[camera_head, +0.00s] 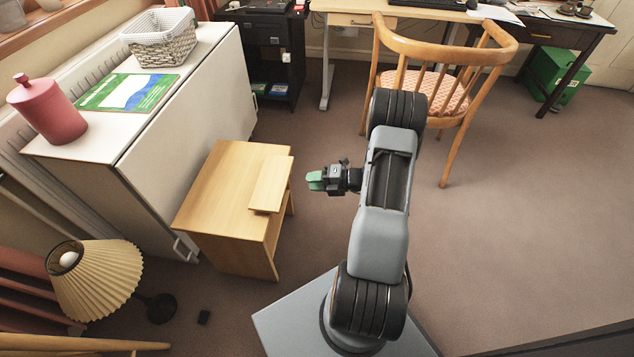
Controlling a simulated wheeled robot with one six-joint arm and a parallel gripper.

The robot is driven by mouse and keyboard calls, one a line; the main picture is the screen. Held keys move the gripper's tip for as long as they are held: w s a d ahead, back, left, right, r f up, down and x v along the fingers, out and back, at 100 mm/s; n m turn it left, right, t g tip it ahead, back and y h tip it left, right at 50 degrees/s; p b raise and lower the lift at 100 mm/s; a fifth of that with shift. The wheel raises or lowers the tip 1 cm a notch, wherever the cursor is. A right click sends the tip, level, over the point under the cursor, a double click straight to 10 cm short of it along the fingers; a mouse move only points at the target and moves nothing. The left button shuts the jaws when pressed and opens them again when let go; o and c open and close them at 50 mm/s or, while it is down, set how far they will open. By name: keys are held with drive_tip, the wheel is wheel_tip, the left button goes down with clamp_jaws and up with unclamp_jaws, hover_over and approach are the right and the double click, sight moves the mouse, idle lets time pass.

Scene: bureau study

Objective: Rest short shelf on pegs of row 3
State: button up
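A small light-wood cabinet (205,200) stands on the floor left of centre. A short pale board, which looks like the short shelf (268,188), lies flat on its top along the right edge and overhangs a little. The pegs and their rows are not visible, as the inside of the cabinet faces away or is in shadow. My gripper (314,180), with green fingertips, is in the air just right of the board and points left at it, apart from it. It holds nothing that I can see, and the gap between its fingers cannot be made out.
A white cabinet (190,105) stands behind on the left, bearing a pink canister (48,110), a green-and-blue book (128,92) and a basket (162,50). A wooden chair (455,105) is behind my arm. Carpet at right is clear.

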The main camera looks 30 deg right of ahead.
sight(285, 182)
drive_tip(key=shift+b+x, duration=1.15)
drive_tip(key=shift+x, duration=3.95)
drive_tip(key=shift+c, duration=0.4)
clamp_jaws()
drive_tip(key=shift+s+f, duration=0.1)
drive_tip(key=shift+r+p, duration=1.85)
drive_tip(key=shift+p, duration=0.05)
